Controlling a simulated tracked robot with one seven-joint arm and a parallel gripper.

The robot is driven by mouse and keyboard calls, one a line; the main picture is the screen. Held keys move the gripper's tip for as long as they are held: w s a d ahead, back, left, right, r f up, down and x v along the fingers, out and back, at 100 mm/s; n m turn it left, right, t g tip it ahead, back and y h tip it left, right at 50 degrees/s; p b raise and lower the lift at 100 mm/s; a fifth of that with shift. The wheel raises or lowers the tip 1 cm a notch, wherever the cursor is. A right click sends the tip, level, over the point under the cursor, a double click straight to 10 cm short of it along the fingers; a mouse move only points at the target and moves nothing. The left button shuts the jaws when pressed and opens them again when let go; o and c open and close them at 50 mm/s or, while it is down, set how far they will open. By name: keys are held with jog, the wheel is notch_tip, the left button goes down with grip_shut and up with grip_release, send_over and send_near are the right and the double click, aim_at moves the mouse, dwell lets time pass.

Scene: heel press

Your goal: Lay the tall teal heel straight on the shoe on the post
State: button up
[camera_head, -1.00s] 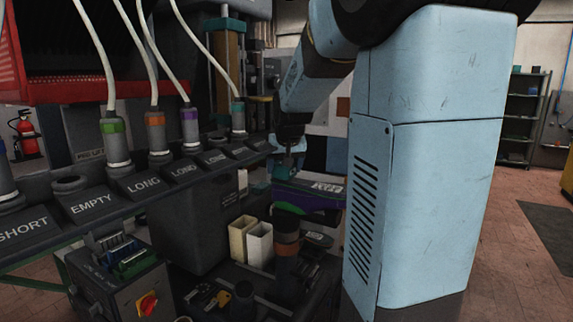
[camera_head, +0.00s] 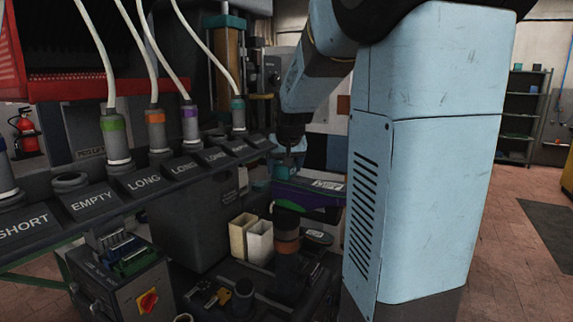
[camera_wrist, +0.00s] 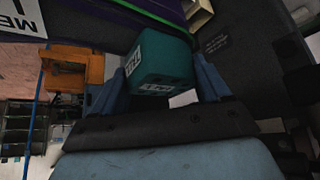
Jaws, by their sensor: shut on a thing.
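The teal heel (camera_wrist: 160,62) is a block with white printed labels, held between the two blue fingers of my gripper (camera_wrist: 162,82) in the wrist view. In the head view my gripper (camera_head: 288,155) hangs at the end of the arm, with a little teal (camera_head: 284,172) showing at its tip. The post (camera_head: 287,262) is a dark upright cylinder with an orange-brown band, below the gripper. A dark shape with a green edge (camera_head: 290,206) shows above the post; I cannot tell clearly whether it is the shoe. The heel is apart from the post.
A sloping rack (camera_head: 140,185) with labelled slots and hoses is at left. Cream bins (camera_head: 259,243) stand beside the post. A control box with a red knob (camera_head: 148,301) is at lower left.

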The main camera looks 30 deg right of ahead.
jog(key=shift+f, duration=0.1)
jog(key=o, duration=1.1)
jog(key=v, duration=1.3)
jog(key=shift+r, duration=0.35)
jog(key=shift+s, duration=0.1)
